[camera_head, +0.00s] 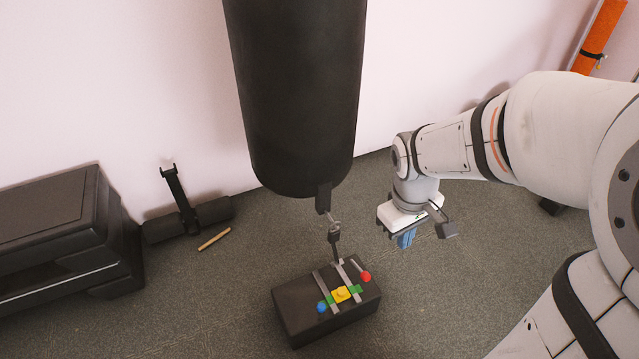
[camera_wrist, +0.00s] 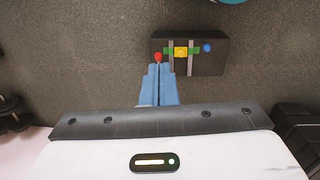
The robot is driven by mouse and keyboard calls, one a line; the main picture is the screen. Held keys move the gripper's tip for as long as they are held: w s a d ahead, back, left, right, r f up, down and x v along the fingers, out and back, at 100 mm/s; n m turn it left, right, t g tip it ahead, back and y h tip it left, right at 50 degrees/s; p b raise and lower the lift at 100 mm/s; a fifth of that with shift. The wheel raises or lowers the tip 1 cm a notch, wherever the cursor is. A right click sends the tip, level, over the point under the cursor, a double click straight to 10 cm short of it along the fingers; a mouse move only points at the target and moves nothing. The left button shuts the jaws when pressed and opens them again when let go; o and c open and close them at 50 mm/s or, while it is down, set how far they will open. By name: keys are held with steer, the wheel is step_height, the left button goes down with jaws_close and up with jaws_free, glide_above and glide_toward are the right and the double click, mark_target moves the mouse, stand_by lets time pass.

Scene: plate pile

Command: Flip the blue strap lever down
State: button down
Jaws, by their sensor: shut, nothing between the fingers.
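A black box (camera_head: 328,312) lies on the floor with two grey straps across its top. A blue knob (camera_head: 321,307) sits at its left end, and in the wrist view the blue knob (camera_wrist: 208,48) is at the right. A red knob (camera_head: 366,276) is at the other end, with a grey rod beside it. Between them is a yellow block (camera_head: 341,294) with green pieces on both sides. My gripper (camera_head: 405,240) has blue fingers pressed together, empty, above and right of the box. In the wrist view the fingertips (camera_wrist: 159,66) appear just below the red knob (camera_wrist: 158,57); their height gap is unclear.
A large black punching bag (camera_head: 300,90) hangs behind the box, its hook (camera_head: 335,235) reaching near the box's back edge. A black case (camera_head: 60,240) and a black roller (camera_head: 205,215) with a wooden stick (camera_head: 214,239) lie left.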

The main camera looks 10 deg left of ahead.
mark_target(321, 313)
steer(key=w+a+f+n+h+p, duration=0.1)
steer(key=w+a+f+n+p, duration=0.35)
steer(key=a+n, duration=0.35)
steer(key=w+a+f+n+h+p, duration=0.1)
steer(key=w+a+f+n+p, duration=0.3)
steer(key=a+n, duration=0.35)
steer(key=s+a+f+n+p, duration=0.2)
steer(key=s+a+f+n, duration=0.1)
steer(key=a+f+n, duration=0.1)
steer(key=s+a+f+n+p, duration=0.2)
steer(key=s+a+f+n, duration=0.1)
steer(key=f+n, duration=0.4)
steer(key=s+a+f+n+h+p, duration=0.1)
steer(key=s+a+f+n+p, duration=0.1)
steer(key=f, duration=0.6)
steer(key=s+a+n, duration=0.1)
steer(key=a+n, duration=0.1)
steer(key=n, duration=0.1)
steer(key=shift+a+f+t, duration=0.15)
steer(key=shift+a+t, duration=0.25)
steer(key=shift+s+n, duration=0.15)
steer(key=shift+n, duration=0.1)
steer(key=w+d+f+b, duration=0.1)
steer(key=d+f+b, duration=0.2)
steer(key=d+f, duration=0.4)
steer(key=shift+w+x, duration=0.25)
steer(key=shift+x, duration=0.9)
